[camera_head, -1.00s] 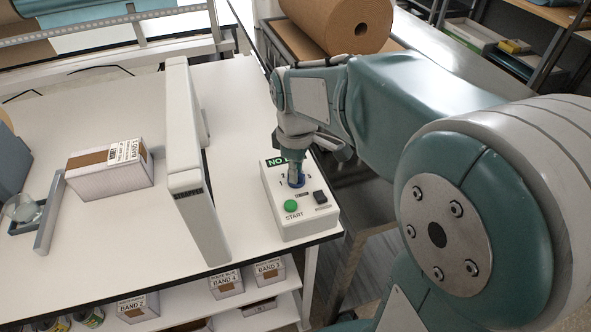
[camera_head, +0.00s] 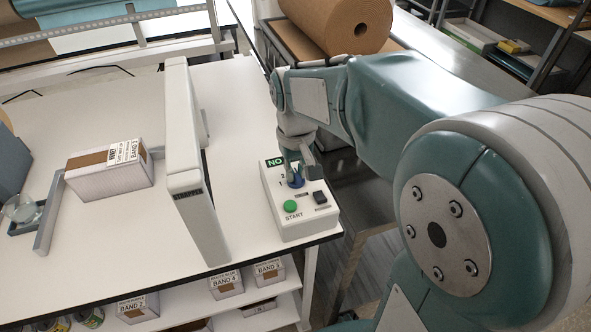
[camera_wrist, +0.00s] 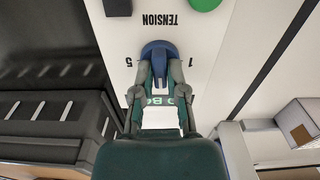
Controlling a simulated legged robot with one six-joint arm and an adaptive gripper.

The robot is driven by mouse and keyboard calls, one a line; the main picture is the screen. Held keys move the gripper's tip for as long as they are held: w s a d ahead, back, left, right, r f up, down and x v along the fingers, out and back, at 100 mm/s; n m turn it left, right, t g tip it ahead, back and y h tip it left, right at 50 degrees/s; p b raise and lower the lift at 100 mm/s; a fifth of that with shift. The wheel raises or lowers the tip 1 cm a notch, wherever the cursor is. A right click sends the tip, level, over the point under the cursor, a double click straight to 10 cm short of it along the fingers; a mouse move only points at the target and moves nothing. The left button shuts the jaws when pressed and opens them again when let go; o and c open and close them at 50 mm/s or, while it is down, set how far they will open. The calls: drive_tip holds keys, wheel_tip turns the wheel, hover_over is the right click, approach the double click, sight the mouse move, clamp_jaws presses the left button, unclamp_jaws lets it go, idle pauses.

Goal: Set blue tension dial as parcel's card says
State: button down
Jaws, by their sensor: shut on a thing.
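The blue tension dial (camera_head: 296,182) sits on the white control box (camera_head: 272,215). In the wrist view the dial (camera_wrist: 158,48) is below the upside-down word TENSION, with a 5 on its left and a 1 on its right. My gripper (camera_head: 297,170) reaches down from above and is shut on the dial. Its fingers (camera_wrist: 160,66) hide part of the dial and scale, so I cannot tell the setting. The parcel (camera_head: 108,172) lies on the table at left, with a white card (camera_head: 124,152) on top; its small print seems to include BAND, but the number is unclear.
A green START button (camera_head: 290,206) and a black switch (camera_head: 320,197) are close to the dial. A tall pale panel (camera_head: 182,150) stands between parcel and control box. Several labelled boxes, including BAND 4 (camera_head: 226,283), are on the shelf below.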

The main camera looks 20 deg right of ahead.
drive_tip(key=shift+m, duration=0.3)
idle(0.4)
drive_tip(key=c, duration=0.7)
unclamp_jaws()
wheel_tip(320, 180, up, 12)
drive_tip(key=shift+w+a+f, duration=0.1)
